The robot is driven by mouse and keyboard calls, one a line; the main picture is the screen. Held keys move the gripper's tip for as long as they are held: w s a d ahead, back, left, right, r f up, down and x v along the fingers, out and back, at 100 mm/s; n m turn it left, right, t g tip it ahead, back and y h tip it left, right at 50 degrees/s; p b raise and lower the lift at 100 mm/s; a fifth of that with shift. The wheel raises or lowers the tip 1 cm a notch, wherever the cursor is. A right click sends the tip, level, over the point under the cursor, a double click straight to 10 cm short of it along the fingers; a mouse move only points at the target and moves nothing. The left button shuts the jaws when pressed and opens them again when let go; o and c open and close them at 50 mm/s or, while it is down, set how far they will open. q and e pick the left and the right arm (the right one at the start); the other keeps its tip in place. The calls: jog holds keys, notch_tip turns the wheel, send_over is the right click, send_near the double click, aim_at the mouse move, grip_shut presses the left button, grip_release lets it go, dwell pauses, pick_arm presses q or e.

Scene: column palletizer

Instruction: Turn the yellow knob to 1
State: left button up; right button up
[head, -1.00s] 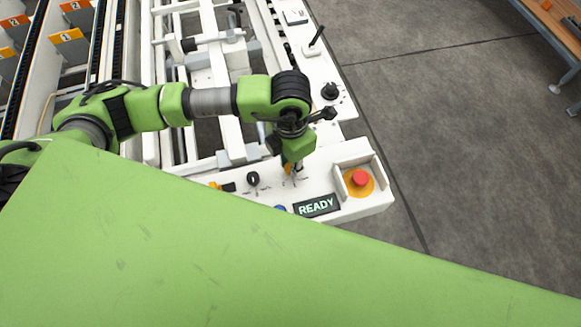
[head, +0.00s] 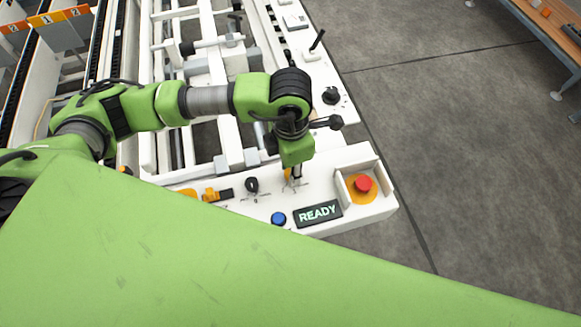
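My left arm reaches in from the left and bends down over the white control panel (head: 325,172). My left gripper (head: 291,174) points down at the panel, and its fingers are mostly hidden by the wrist. A bit of the yellow knob (head: 288,174) shows at the gripper's tip, with marks on the panel around it. The gripper is at the knob, but I cannot tell whether its fingers are closed on it. The knob's pointer and setting cannot be read. My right gripper is not in view.
A black knob (head: 252,185) sits left of the yellow one. A blue button (head: 278,218), a READY display (head: 318,213) and a red emergency button (head: 363,184) are close by. Another black knob (head: 330,95) and a lever (head: 317,40) stand farther back.

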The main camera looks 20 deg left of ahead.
pick_arm(q)
jog(key=shift+o, duration=0.6)
notch_tip(320, 180, up, 12)
dwell(0.7)
